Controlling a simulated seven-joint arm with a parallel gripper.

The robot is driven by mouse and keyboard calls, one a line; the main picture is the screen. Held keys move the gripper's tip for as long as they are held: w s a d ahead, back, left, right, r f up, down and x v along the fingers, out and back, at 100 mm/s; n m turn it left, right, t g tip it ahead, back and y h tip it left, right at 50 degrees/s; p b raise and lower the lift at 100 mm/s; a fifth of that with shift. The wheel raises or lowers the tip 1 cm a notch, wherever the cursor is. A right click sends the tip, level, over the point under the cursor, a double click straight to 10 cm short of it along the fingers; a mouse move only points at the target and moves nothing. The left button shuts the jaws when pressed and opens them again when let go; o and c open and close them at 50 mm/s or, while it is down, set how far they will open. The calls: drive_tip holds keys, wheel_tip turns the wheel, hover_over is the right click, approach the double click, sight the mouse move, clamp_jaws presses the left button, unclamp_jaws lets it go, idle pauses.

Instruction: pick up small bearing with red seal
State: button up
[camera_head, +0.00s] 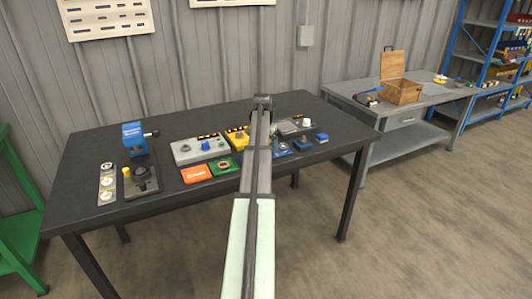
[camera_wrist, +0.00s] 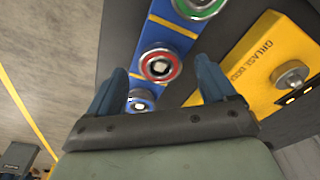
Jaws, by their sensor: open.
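The small bearing with the red seal (camera_wrist: 161,65) sits on a blue strip (camera_wrist: 172,37) in the wrist view. It is a metal ring with a red band and a pale centre. A green-sealed bearing (camera_wrist: 197,6) is above it, and a blue-sealed bearing (camera_wrist: 140,103) is below it on the same strip. My gripper (camera_wrist: 160,69) is open, with one blue finger left and one right of the red-sealed bearing in the picture. It holds nothing, and I cannot tell its height above the bearing. In the head view my arm hides the red-sealed bearing.
A yellow block (camera_wrist: 255,62) with a metal knob (camera_wrist: 290,75) lies right of the strip in the wrist view. In the head view the black table (camera_head: 90,150) carries a grey block (camera_head: 186,154), an orange block (camera_head: 195,175) and a blue-topped press (camera_head: 134,137).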

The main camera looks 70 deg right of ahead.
drive_tip(key=shift+d+f, duration=0.1)
drive_tip(key=shift+f, duration=0.5)
drive_tip(key=c, duration=1.2)
